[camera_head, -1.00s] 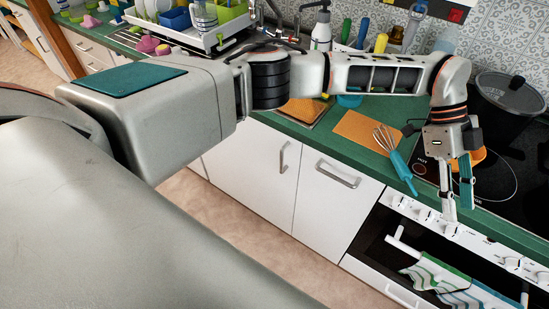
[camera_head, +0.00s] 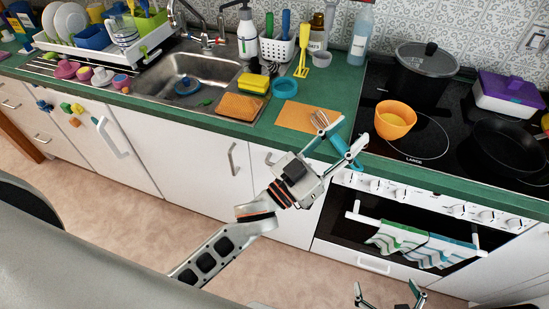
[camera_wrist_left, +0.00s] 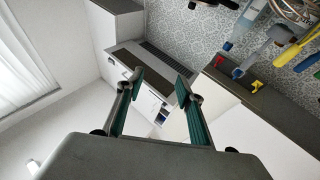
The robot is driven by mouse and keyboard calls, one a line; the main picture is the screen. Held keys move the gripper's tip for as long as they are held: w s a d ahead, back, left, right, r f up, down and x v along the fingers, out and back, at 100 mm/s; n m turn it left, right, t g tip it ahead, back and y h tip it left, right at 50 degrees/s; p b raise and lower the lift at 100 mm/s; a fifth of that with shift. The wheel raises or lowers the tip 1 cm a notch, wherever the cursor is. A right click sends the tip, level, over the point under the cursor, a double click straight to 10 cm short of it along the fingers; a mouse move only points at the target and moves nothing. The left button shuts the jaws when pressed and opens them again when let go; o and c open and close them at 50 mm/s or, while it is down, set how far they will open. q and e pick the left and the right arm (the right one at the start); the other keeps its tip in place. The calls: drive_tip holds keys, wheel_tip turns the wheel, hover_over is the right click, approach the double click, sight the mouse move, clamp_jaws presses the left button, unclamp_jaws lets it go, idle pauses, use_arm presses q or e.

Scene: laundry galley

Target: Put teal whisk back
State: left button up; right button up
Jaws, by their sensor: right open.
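The teal whisk (camera_head: 338,144) lies at the counter's front edge in the head view. Its wire end rests by the orange mat (camera_head: 303,118), and its teal handle points right towards the stove. My left gripper (camera_head: 352,139) appears in front of and above the whisk, covering part of it. Its teal-padded fingers also show in the left wrist view (camera_wrist_left: 158,88), spread apart with nothing between them. I cannot tell whether a finger touches the handle. My right gripper (camera_head: 390,292) is open and empty at the bottom edge of the head view, below the oven towel.
A white utensil caddy (camera_head: 278,50) stands behind a teal bowl (camera_head: 285,87) and a yellow sponge (camera_head: 253,83). The sink (camera_head: 190,78) is to the left. An orange bowl (camera_head: 394,120), a black pot (camera_head: 423,77) and a pan (camera_head: 507,147) are on the stove. A towel (camera_head: 410,245) hangs from the oven handle.

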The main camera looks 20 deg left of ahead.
use_arm(q)
drive_tip(key=s+a+f+n+g+y, duration=0.15)
drive_tip(key=a+f+y, duration=0.35)
drive_tip(key=f, duration=0.6)
drive_tip(key=s+a+f+n+g+y, duration=0.1)
drive_tip(key=s+a+f+y, duration=0.2)
drive_tip(key=a+f, duration=0.55)
drive_tip(key=s+a+f+g+y, duration=0.1)
drive_tip(key=s+a+f+g, duration=0.1)
drive_tip(key=s+a+f, duration=0.2)
drive_tip(key=s+a+f+g+y, duration=0.1)
drive_tip(key=s+a+f+g, duration=0.2)
drive_tip(key=s+f, duration=0.5)
wheel_tip(320, 180, down, 4)
drive_tip(key=shift+a+f+y, duration=0.15)
drive_tip(key=shift+a+y, duration=0.25)
drive_tip(key=shift+a, duration=0.5)
